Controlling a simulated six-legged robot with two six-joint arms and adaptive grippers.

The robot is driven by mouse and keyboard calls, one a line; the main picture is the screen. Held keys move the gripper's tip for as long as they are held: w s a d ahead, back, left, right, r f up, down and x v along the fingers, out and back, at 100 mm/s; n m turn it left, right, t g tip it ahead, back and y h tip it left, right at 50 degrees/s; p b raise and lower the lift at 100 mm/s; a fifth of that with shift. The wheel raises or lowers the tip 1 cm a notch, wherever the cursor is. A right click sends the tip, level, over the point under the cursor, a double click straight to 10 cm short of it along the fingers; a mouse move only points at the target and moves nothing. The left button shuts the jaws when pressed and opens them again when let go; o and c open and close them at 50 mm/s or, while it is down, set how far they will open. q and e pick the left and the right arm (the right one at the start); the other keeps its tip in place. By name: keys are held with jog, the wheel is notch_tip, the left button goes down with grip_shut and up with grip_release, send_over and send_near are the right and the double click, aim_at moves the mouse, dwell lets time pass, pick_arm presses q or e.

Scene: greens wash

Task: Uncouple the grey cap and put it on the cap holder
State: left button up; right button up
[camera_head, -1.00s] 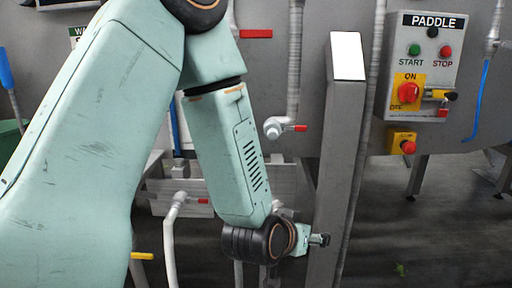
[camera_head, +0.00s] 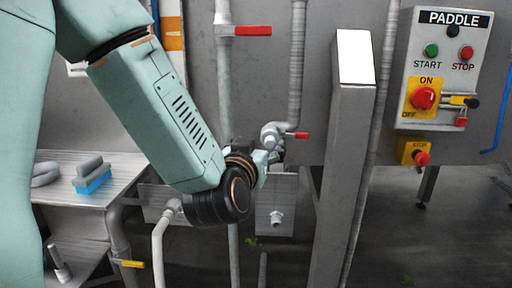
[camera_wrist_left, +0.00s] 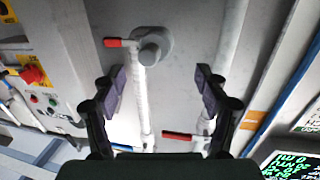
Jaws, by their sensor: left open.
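The grey cap (camera_head: 270,135) sits on the end of a pipe fitting on the steel wall, with a red lever (camera_head: 298,135) at its right. In the left wrist view the round cap (camera_wrist_left: 151,48) is ahead between the fingers, upper middle, its red lever (camera_wrist_left: 121,43) pointing left. My left gripper (camera_wrist_left: 162,88) is open and empty, apart from the cap. In the head view my left gripper (camera_head: 273,158) is just below the cap, its fingers partly hidden by the wrist. A steel plate with a pale stub (camera_head: 277,218) is below; I cannot tell whether it is the cap holder.
A grey post (camera_head: 340,180) stands close to the right. The paddle control box (camera_head: 441,70) hangs beyond it. Another red-lever valve (camera_head: 252,31) is above on a vertical pipe. A steel table (camera_head: 92,192) with a blue brush (camera_head: 92,180) is at left.

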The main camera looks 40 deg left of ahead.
aim_at(266, 139)
pick_arm(q)
jog(key=x, duration=0.5)
jog(key=shift+w+d+f, duration=0.2)
jog(key=shift+w, duration=0.15)
jog(key=shift+w+a, duration=0.35)
jog(key=shift+w, duration=0.05)
jog(key=shift+d+r, duration=0.15)
jog(key=shift+r, duration=0.05)
pick_arm(e)
jog(key=shift+s+d+f, duration=0.1)
jog(key=shift+s+f, duration=0.05)
jog(key=shift+s, duration=0.15)
pick_arm(q)
jog(key=shift+w, duration=0.1)
jog(key=shift+w+f, duration=0.1)
jog(key=shift+f, duration=0.05)
jog(key=c, duration=1.4)
jog(key=shift+o, duration=0.2)
pick_arm(e)
jog(key=shift+w, duration=0.1)
